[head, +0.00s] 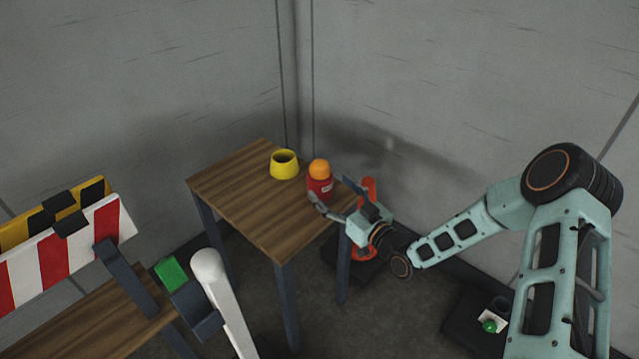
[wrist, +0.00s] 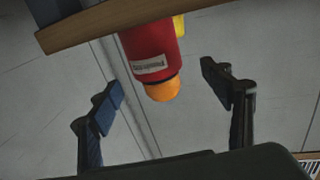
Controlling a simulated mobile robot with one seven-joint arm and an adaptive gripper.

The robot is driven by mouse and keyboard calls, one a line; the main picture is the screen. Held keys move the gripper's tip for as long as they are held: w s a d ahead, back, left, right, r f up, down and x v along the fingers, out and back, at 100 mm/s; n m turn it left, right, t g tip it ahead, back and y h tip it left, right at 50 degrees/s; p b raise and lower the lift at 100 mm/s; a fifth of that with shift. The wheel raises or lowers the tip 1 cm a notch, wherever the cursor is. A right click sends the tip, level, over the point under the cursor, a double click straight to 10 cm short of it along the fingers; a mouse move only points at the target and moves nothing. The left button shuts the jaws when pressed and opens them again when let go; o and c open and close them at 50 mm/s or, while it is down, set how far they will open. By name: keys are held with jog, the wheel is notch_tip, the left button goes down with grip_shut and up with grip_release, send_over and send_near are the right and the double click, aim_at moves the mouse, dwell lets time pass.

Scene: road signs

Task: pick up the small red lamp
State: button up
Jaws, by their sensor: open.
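The small red lamp (head: 319,188) has a red body and an orange dome. It stands upright on the wooden table (head: 235,205), near the right edge. My gripper (head: 332,193) is open at that edge, beside the lamp. In the wrist view the picture is turned over: the lamp (wrist: 150,50) hangs down from the table edge (wrist: 100,20), with a pale label on its body. The open fingers of my gripper (wrist: 163,84) stand to its left and right, with gaps. I cannot tell whether the lamp is at fingertip depth. Nothing is held.
A yellow ring-shaped pot (head: 284,165) stands behind the lamp to the left. An orange-red post (head: 369,188) rises behind my gripper. Striped barrier boards (head: 65,250), a green block (head: 170,272) and a white post (head: 222,300) are at the left. The table's front is bare.

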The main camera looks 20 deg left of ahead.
aim_at(320, 177)
jog(key=x, duration=0.3)
jog(key=b+x, duration=0.1)
jog(key=x, duration=0.2)
jog(key=shift+w+f, duration=0.2)
jog(key=shift+w, duration=0.15)
jog(key=shift+c, duration=0.4)
jog(key=c, duration=1.3)
jog(key=shift+c, duration=0.7)
jog(key=shift+r, duration=0.1)
